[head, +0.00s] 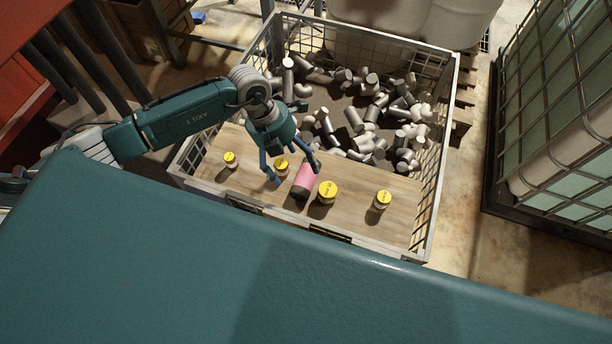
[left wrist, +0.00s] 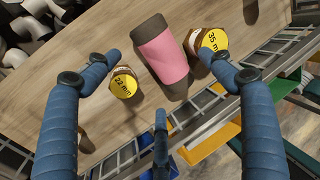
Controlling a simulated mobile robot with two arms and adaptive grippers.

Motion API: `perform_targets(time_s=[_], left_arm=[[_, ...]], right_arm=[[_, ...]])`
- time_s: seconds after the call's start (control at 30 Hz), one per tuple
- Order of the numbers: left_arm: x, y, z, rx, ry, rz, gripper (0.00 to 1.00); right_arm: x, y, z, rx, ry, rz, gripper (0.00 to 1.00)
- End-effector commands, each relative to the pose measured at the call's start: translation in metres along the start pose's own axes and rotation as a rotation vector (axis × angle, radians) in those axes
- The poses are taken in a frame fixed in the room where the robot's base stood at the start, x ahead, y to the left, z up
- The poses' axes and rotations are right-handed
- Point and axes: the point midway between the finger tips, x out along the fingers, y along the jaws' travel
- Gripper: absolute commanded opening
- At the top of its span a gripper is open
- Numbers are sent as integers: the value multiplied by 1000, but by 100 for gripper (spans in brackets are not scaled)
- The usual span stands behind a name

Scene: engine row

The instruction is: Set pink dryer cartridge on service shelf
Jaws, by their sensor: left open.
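The pink dryer cartridge (head: 307,177), a cylinder with a pink band and dark ends, appears to lie on a wooden board (head: 352,215) at the near side of a wire cage. I cannot tell whether this board is the service shelf. My left gripper (head: 294,178) is open and reaches down over the cartridge, fingers spread. In the left wrist view the cartridge (left wrist: 161,55) shows between the fingertips (left wrist: 160,60), not gripped. A 22 mm jar (left wrist: 124,83) is close by the left fingertip and a 35 mm jar (left wrist: 212,41) by the right one. My right gripper is not in view.
More yellow-lidded jars (head: 383,200) stand on the board, one (head: 231,160) at its left. Behind the board the wire cage (head: 437,170) holds several grey pipe-like pieces (head: 372,112). A caged tank (head: 560,120) stands at the right.

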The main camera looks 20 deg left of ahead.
Motion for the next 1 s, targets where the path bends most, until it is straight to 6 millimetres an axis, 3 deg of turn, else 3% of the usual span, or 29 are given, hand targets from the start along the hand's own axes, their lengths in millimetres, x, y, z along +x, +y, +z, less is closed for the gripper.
perform_targets(time_s=[0.17, 0.4, 0.7, 0.77, 1.0], left_arm=[[14, -1, 3, -2, 1, -2, 81], [48, 1, 8, -2, 1, -2, 81], [55, 1, 9, 0, -2, -2, 81], [55, 1, 9, 0, -2, -2, 74], [54, 1, 9, -1, -2, -2, 26]], right_arm=[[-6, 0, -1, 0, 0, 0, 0], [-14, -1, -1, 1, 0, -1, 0], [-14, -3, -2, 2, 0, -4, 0], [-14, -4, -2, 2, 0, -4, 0], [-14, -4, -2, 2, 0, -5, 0]])
